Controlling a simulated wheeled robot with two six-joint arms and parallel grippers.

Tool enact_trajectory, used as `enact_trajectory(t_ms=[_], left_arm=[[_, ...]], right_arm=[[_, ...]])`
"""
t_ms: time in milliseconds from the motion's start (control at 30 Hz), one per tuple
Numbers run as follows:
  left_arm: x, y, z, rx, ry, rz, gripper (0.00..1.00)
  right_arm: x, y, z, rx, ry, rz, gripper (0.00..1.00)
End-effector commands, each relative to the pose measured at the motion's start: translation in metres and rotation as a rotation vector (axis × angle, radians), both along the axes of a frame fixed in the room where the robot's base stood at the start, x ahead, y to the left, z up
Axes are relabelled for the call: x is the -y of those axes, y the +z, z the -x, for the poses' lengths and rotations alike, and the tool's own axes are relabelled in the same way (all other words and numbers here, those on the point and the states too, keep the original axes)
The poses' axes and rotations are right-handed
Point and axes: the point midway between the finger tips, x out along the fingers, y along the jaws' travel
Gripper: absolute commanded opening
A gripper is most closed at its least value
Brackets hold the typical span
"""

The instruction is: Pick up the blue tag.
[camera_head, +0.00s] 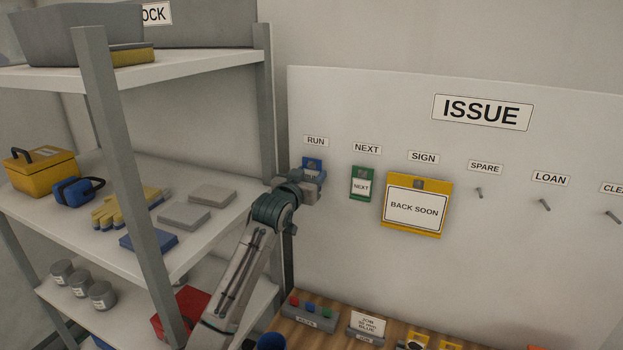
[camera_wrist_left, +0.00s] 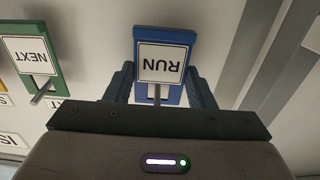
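The blue tag (camera_head: 312,165) hangs on the ISSUE board under the RUN label, partly hidden by my left gripper (camera_head: 308,187). In the left wrist view the blue tag (camera_wrist_left: 190,60) appears upside down, its white RUN face towards the camera. A peg (camera_wrist_left: 157,94) shows at its hole end. My left gripper (camera_wrist_left: 160,82) has one finger on each side of the tag. The fingers look open, with narrow gaps at the tag's edges; whether they touch it is hard to tell. My right gripper is not in view.
A green NEXT tag (camera_head: 362,183) hangs just right, then a yellow BACK SOON sign (camera_head: 415,204). The SPARE peg (camera_head: 479,192) and LOAN peg (camera_head: 545,204) are bare. A shelf post (camera_head: 268,110) stands close left of the blue tag. A wooden counter (camera_head: 300,338) lies below.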

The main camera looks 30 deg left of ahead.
Motion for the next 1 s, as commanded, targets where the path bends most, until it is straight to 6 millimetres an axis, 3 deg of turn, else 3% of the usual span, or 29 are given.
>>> enact_trajectory(t_ms=[433, 567, 767, 1000], left_arm=[[0.0, 0.007, 0.001, 0.002, 0.0, 0.0, 0.28], [0.0, 0.005, 0.016, -0.001, 0.001, -0.002, 0.28], [0.002, 0.005, 0.053, 0.0, 0.0, -0.004, 0.28], [0.006, 0.005, 0.118, -0.001, -0.001, -0.007, 0.28]], right_arm=[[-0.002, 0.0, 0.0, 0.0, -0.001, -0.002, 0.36], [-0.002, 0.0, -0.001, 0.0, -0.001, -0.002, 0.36], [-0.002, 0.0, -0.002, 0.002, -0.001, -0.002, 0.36], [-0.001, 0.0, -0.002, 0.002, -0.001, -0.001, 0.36]])
